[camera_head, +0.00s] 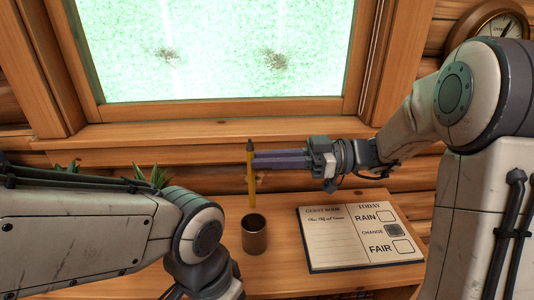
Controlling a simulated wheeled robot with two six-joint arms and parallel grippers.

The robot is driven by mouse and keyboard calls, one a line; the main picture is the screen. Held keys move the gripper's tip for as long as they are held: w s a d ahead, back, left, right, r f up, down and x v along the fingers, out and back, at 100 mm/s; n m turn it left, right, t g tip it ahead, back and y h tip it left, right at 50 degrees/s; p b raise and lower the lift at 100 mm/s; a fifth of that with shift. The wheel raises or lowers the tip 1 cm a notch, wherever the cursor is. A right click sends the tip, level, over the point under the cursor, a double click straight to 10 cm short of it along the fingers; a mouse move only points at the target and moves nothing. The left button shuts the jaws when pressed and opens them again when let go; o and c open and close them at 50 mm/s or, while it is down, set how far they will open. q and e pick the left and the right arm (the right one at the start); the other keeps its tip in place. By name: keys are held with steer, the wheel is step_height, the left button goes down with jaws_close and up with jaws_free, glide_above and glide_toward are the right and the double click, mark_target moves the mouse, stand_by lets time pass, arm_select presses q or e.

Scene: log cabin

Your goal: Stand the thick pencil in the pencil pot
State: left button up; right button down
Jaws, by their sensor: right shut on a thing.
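A thick yellow pencil (251,181) with a dark tip pointing up is held nearly upright in the camera_head view. My right gripper (254,160) comes in from the right and is shut on its upper part. A dark brown pencil pot (254,240) stands on the wooden desk. The pencil's lower end is above the pot in the picture, with a small gap to its rim. My left arm fills the lower left, and its gripper is out of view below.
A guest book board (335,253) lies on the desk (288,286) right of the pot. A window (220,50) with a wooden sill (215,130) is behind. A green plant (152,176) shows behind my left arm. A round clock (495,24) hangs at upper right.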

step_height(320, 180, down, 10)
steer(key=b, duration=1)
steer(key=shift+r, duration=0.2)
steer(key=c, duration=0.8)
jaws_free()
steer(key=d, duration=1)
steer(key=shift+d, duration=0.25)
